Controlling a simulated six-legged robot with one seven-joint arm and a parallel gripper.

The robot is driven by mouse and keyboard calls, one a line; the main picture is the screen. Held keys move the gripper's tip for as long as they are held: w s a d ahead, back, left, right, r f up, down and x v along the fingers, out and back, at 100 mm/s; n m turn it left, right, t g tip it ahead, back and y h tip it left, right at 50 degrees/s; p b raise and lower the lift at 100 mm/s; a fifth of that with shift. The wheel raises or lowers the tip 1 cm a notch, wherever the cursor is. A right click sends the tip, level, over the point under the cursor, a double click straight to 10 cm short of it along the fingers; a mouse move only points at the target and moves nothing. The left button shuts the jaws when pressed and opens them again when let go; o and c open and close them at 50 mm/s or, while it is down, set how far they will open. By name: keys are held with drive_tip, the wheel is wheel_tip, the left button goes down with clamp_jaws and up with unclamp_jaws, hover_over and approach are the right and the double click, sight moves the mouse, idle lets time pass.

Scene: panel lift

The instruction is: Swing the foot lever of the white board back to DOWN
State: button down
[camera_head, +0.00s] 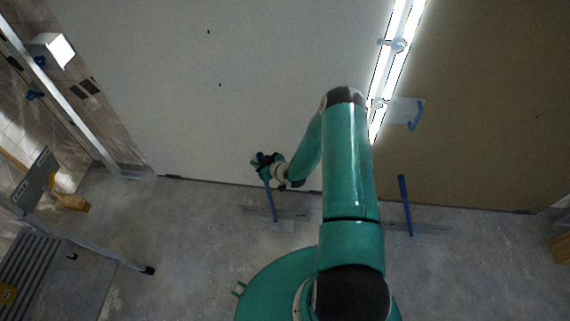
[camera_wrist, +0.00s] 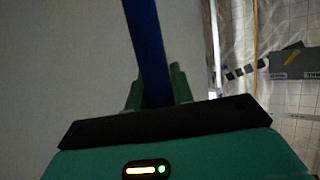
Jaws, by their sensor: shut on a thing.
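The white board (camera_head: 200,90) stands upright against the wall, its bottom edge at the concrete floor. Its blue foot lever (camera_head: 270,204) rises from a flat metal foot (camera_head: 291,216) on the floor and leans slightly left in the head view. My gripper (camera_head: 263,167) is shut on the lever near its upper end, close in front of the board. In the wrist view the blue lever (camera_wrist: 147,45) runs up between the two green fingers (camera_wrist: 154,90). The lever's gripped part is partly hidden by the fingers.
A brown board (camera_head: 480,110) stands to the right, with its own blue lever (camera_head: 405,200) upright at its foot. Bright light strips (camera_head: 385,75) run along the seam, beside a blue handle (camera_head: 416,115). A metal step platform (camera_head: 70,245) stands at left. Floor between is clear.

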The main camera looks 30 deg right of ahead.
drive_tip(key=w+a+f+g+h, duration=0.1)
drive_tip(key=w+a+f, duration=0.2)
drive_tip(key=w+a, duration=0.2)
drive_tip(key=w+a+f+n+g+h, duration=0.1)
drive_tip(key=w+a+f, duration=0.2)
drive_tip(key=a, duration=0.9)
drive_tip(key=w, duration=0.3)
drive_tip(key=shift+w+a+n+g+h, duration=0.2)
drive_tip(key=shift+w+n+g+h, duration=0.1)
drive_tip(key=shift+g+h, duration=0.1)
drive_tip(key=shift+a+f, duration=0.1)
drive_tip(key=c, duration=1.3)
unclamp_jaws()
drive_tip(key=shift+c, duration=0.2)
drive_tip(key=shift+o, duration=0.7)
drive_tip(key=shift+s, duration=0.1)
